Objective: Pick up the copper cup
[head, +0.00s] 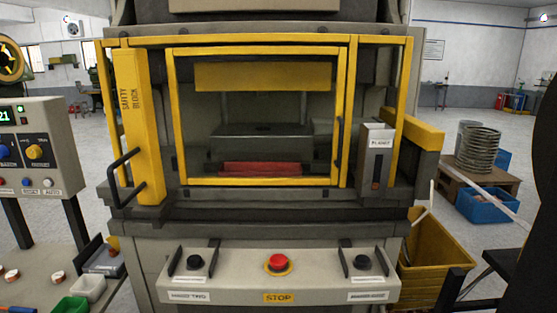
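No object is clearly a copper cup. Two small round pieces with copper-coloured sides and pale tops lie on the grey table at the left: one copper piece (57,278) and another copper piece (11,274) nearer the left edge. They are too small to tell whether they are cups or coils. Neither of my grippers is in view.
A large press (270,215) with a yellow-framed guard fills the middle. Its button panel (228,286) juts out in front. A control box (36,145) stands left, above the table (35,290). Green bin (70,305) and white bin (88,288) sit there. A yellow bin (436,255) stands right.

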